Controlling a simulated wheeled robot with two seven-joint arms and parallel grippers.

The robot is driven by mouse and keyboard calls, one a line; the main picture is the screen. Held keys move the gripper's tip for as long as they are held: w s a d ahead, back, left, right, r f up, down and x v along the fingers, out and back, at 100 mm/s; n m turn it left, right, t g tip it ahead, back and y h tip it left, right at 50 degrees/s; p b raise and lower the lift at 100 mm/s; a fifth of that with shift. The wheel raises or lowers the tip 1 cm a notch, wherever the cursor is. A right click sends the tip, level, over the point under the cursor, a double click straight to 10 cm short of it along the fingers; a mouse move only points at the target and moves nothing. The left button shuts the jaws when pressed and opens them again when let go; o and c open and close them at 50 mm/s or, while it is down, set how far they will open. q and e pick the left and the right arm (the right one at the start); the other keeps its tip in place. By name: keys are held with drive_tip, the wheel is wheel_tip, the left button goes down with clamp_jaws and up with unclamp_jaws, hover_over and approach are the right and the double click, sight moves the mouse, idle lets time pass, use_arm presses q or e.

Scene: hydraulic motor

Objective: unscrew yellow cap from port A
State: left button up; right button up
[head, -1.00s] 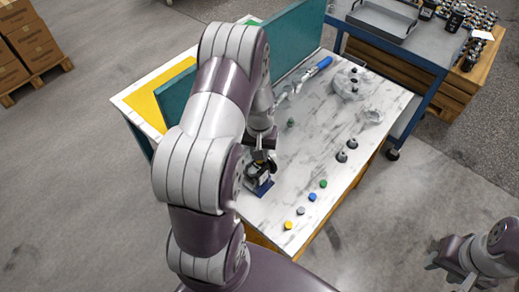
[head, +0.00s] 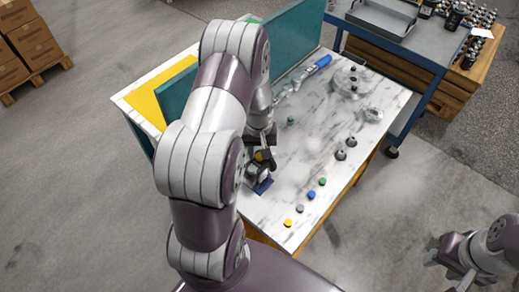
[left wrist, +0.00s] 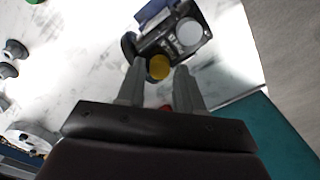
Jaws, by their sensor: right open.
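The hydraulic motor (left wrist: 172,40) is a dark block with a blue base (left wrist: 153,11). In the head view it stands on the near left part of the marble table, mostly hidden by my left arm; its blue base (head: 263,186) shows. The yellow cap (left wrist: 159,67) sits on the motor beside a silver-white round cap (left wrist: 189,32). My left gripper (left wrist: 160,68) is open, with its fingertips on either side of the yellow cap. Narrow gaps seem to show; contact is unclear. My right gripper (head: 452,266) is open and empty, at lower right, away from the table.
Loose yellow, grey, blue and green caps lie in a row near the table's front right edge, the yellow one (head: 287,222) nearest. A teal panel (head: 292,45) borders the table's left side.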

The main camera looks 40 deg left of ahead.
use_arm(q)
drive_tip(key=m+p, duration=0.1)
drive_tip(key=m, duration=0.3)
drive_tip(key=shift+r, duration=0.2)
drive_tip(key=m+p, duration=0.1)
drive_tip(key=m, duration=0.4)
drive_tip(key=shift+f, duration=0.1)
drive_tip(key=shift+f+m, duration=0.1)
drive_tip(key=shift+m, duration=0.5)
clamp_jaws()
drive_tip(key=n+p, duration=0.1)
drive_tip(key=n, duration=0.2)
drive_tip(key=shift+r, duration=0.2)
unclamp_jaws()
drive_tip(key=shift+f, duration=0.15)
